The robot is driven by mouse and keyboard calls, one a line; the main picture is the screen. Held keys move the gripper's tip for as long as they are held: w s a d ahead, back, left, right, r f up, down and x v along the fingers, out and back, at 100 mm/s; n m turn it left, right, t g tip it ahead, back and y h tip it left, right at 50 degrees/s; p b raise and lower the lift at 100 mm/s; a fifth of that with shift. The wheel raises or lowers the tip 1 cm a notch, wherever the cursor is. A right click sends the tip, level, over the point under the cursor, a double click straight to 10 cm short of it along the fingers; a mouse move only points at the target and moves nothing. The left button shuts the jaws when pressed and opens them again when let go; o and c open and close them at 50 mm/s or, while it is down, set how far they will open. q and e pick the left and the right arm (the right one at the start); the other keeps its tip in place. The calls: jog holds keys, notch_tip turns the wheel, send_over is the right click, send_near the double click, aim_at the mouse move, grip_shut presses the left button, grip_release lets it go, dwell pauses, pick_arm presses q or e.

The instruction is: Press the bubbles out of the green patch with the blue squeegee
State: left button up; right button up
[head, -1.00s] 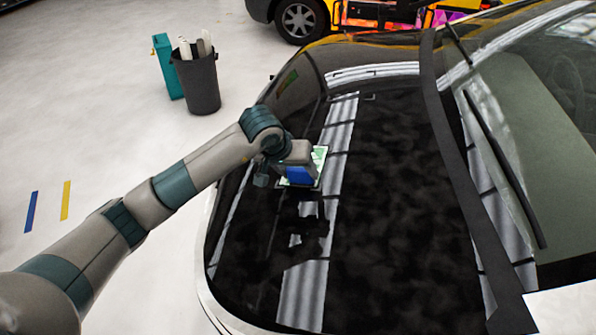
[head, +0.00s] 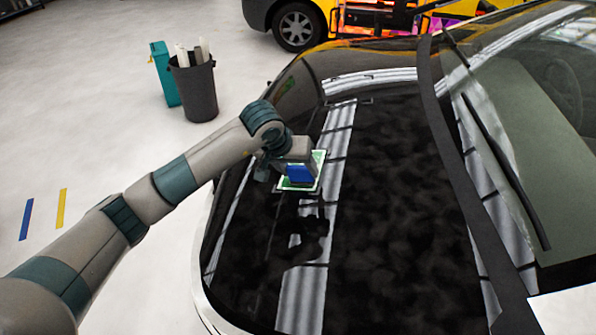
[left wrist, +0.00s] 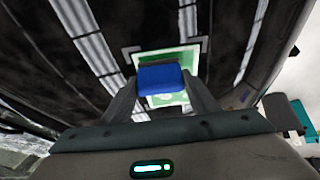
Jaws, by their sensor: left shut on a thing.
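The green patch (head: 317,168) with a pale border lies on the glossy black car hood. My left gripper (head: 288,171) is over the patch, shut on the blue squeegee (head: 300,175). In the left wrist view the squeegee (left wrist: 161,79) sits between the two fingers and covers the middle of the patch. I cannot tell whether its edge touches the patch. Bubbles are too small to make out. My right gripper is not in view.
The black hood (head: 385,210) spreads clear to the right of the patch. The windshield (head: 520,130) and its wiper stand farther right. A dark bin (head: 196,90) with rolls and a teal box (head: 165,75) stand on the floor beyond the arm.

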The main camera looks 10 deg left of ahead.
pick_arm(q)
jog(key=shift+w+b, duration=0.55)
jog(key=shift+b, duration=0.05)
jog(key=shift+w+b, duration=0.3)
jog(key=shift+w, duration=0.25)
jog(key=shift+r, duration=0.1)
jog(key=shift+w+d+b, duration=0.1)
jog(key=shift+w+b, duration=0.25)
jog(key=shift+b, duration=0.05)
jog(key=shift+w+b, duration=0.5)
jog(key=shift+w, duration=0.2)
jog(key=shift+w, duration=0.1)
